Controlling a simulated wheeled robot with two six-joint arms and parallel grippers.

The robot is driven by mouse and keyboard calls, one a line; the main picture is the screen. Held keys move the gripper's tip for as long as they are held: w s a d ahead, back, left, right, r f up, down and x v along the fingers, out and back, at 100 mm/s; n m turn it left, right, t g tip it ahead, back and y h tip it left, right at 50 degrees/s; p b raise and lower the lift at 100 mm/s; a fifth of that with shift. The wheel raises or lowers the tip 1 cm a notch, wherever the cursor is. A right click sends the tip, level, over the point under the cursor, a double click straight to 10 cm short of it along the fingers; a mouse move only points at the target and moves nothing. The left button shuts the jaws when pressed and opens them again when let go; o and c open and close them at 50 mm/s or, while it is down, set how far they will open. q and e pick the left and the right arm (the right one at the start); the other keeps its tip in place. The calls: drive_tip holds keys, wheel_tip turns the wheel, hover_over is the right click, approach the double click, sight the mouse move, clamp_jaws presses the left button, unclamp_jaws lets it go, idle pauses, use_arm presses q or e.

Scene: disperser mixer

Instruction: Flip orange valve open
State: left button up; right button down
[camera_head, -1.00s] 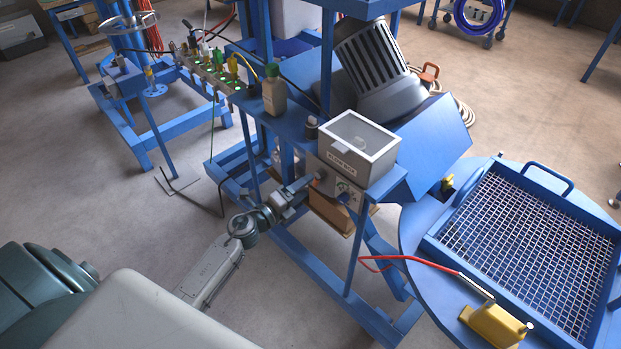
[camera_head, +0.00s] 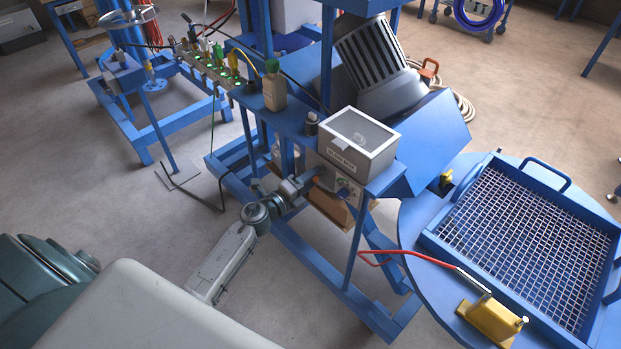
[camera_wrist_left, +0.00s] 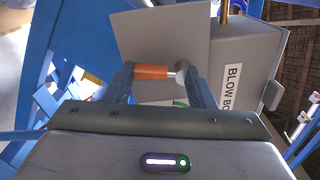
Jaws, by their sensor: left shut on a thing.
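The orange valve (camera_wrist_left: 152,72) shows in the left wrist view as a short orange handle with a metal end, in front of a grey panel below the blow box (camera_wrist_left: 240,60). My left gripper (camera_wrist_left: 158,80) has its two fingers on either side of the orange handle and is shut on it. In the head view my left gripper (camera_head: 306,184) reaches to the front of the grey unit under the blow box (camera_head: 356,142); the valve is mostly hidden there by the gripper and is too small to make out well. My right gripper is not in view.
A beige bottle (camera_head: 274,88) and a small dark jar (camera_head: 311,123) stand on the blue shelf near the blow box. A blue frame leg (camera_head: 356,245) stands right of the gripper. A round blue table with a mesh tray (camera_head: 520,232) lies at the right.

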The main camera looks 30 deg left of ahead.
use_arm(q)
drive_tip(key=shift+d+r+n+p, duration=0.2)
drive_tip(key=shift+n+p, duration=0.55)
drive_tip(key=shift+n, duration=0.25)
drive_tip(key=shift+s+d+f+n, duration=0.1)
drive_tip(key=shift+f+n, duration=0.1)
drive_tip(key=shift+n, duration=0.2)
drive_tip(key=o, duration=1)
drive_tip(key=shift+b+v, duration=2.15)
drive_tip(key=shift+v, duration=3.25)
